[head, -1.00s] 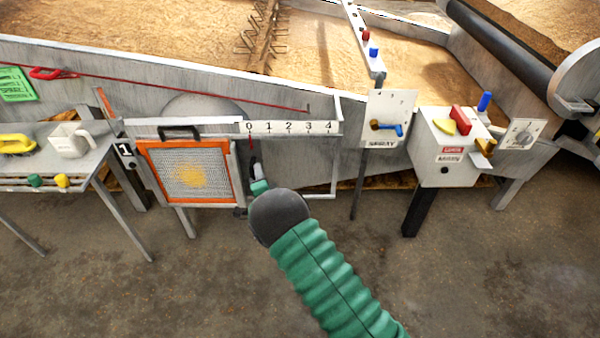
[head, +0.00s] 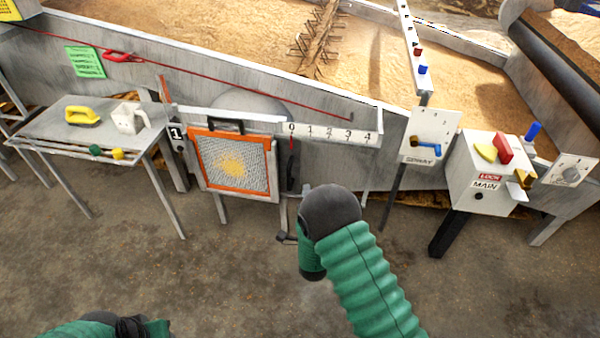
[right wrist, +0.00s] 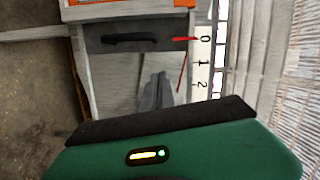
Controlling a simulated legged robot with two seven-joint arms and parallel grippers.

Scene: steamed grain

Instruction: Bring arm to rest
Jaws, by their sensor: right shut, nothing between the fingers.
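My right arm (head: 365,280) comes in from the lower right of the head view. Its green forearm and dark joint (head: 330,210) hang over the floor in front of the grey vat wall. My right gripper (right wrist: 157,88) shows in the right wrist view as narrow grey fingers, shut and empty. It points at a dark handle bar and number scale and looks apart from them. In the head view its fingers are mostly hidden behind the arm. Part of my left arm (head: 105,326) shows at the bottom left edge; its finger state is unclear.
A side table (head: 75,142) holds a yellow brush and white scoop. The front floor is clear.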

